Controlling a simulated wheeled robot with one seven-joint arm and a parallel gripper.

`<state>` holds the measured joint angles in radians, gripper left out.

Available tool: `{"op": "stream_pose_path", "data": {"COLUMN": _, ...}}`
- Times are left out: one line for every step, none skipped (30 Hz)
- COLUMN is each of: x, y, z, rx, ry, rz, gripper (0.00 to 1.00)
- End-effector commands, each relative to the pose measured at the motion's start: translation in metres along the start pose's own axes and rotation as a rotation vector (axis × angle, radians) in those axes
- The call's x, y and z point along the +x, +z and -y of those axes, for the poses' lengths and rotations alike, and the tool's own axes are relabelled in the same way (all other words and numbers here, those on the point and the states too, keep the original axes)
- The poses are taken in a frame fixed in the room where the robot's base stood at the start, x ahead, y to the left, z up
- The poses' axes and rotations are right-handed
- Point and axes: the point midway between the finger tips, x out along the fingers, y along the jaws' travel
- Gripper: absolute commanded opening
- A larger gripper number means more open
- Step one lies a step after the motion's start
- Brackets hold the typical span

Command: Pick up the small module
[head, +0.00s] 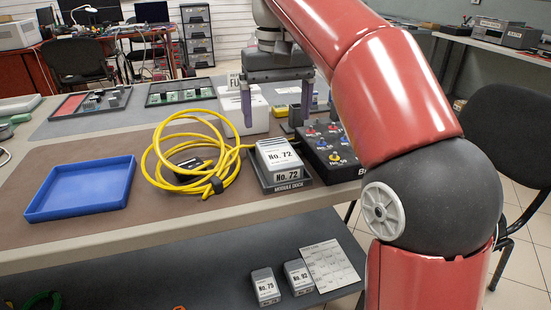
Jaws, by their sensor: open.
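A small grey module with a white label reading No. 72 (279,158) sits in the black module dock (286,186) near the table's front edge. Two similar modules, No. 79 (265,287) and No. 92 (299,277), stand on the lower shelf. My gripper (276,112) points down with its two fingers spread apart and nothing seen between them. In the picture it is above the docked module, apart from it. My red arm comes in from the right and hides part of the table there.
A coiled yellow hose (161,158) lies just left of the dock. A black box with coloured connectors (327,146) is close on its right. A white container (229,104) stands behind. A blue tray (82,188) lies at left. A paper sheet (331,265) lies by the shelf modules.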

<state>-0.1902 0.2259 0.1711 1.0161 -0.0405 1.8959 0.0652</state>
Motion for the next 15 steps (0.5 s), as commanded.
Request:
{"op": "stream_pose_path", "data": {"x": 0.002, "y": -0.002, "z": 0.001, "rx": -0.002, "ry": -0.001, "rz": 0.005, "gripper": 0.87}}
{"op": "stream_pose_path", "data": {"x": 0.005, "y": -0.002, "z": 0.001, "rx": -0.002, "ry": -0.001, "rz": 0.007, "gripper": 0.87}}
{"op": "stream_pose_path", "data": {"x": 0.009, "y": -0.002, "z": 0.001, "rx": -0.003, "ry": -0.001, "rz": 0.009, "gripper": 0.87}}
{"op": "stream_pose_path", "data": {"x": 0.012, "y": -0.002, "z": 0.001, "rx": -0.002, "ry": -0.001, "rz": 0.009, "gripper": 0.87}}
{"op": "stream_pose_path", "data": {"x": 0.015, "y": -0.001, "z": 0.001, "rx": -0.002, "ry": 0.000, "rz": 0.010, "gripper": 0.87}}
{"op": "stream_pose_path", "data": {"x": 0.018, "y": -0.001, "z": 0.001, "rx": -0.002, "ry": 0.000, "rz": 0.009, "gripper": 0.87}}
{"op": "stream_pose_path", "data": {"x": 0.021, "y": -0.001, "z": 0.001, "rx": -0.002, "ry": 0.000, "rz": 0.009, "gripper": 0.87}}
{"op": "stream_pose_path", "data": {"x": 0.022, "y": -0.001, "z": 0.001, "rx": -0.002, "ry": 0.000, "rz": 0.008, "gripper": 0.87}}
{"op": "stream_pose_path", "data": {"x": 0.024, "y": -0.001, "z": 0.001, "rx": -0.002, "ry": 0.000, "rz": 0.008, "gripper": 0.87}}
{"op": "stream_pose_path", "data": {"x": 0.027, "y": -0.001, "z": 0.001, "rx": -0.002, "ry": 0.000, "rz": 0.008, "gripper": 0.87}}
{"op": "stream_pose_path", "data": {"x": 0.030, "y": -0.001, "z": 0.001, "rx": -0.002, "ry": 0.000, "rz": 0.007, "gripper": 0.87}}
{"op": "stream_pose_path", "data": {"x": 0.035, "y": -0.001, "z": 0.001, "rx": -0.002, "ry": 0.000, "rz": 0.008, "gripper": 0.87}}
{"op": "stream_pose_path", "data": {"x": 0.040, "y": 0.000, "z": 0.001, "rx": -0.002, "ry": 0.000, "rz": 0.010, "gripper": 0.87}}
{"op": "stream_pose_path", "data": {"x": 0.045, "y": 0.000, "z": 0.002, "rx": -0.002, "ry": 0.000, "rz": 0.009, "gripper": 0.87}}
{"op": "stream_pose_path", "data": {"x": 0.052, "y": 0.000, "z": 0.002, "rx": -0.002, "ry": 0.000, "rz": 0.010, "gripper": 0.87}}
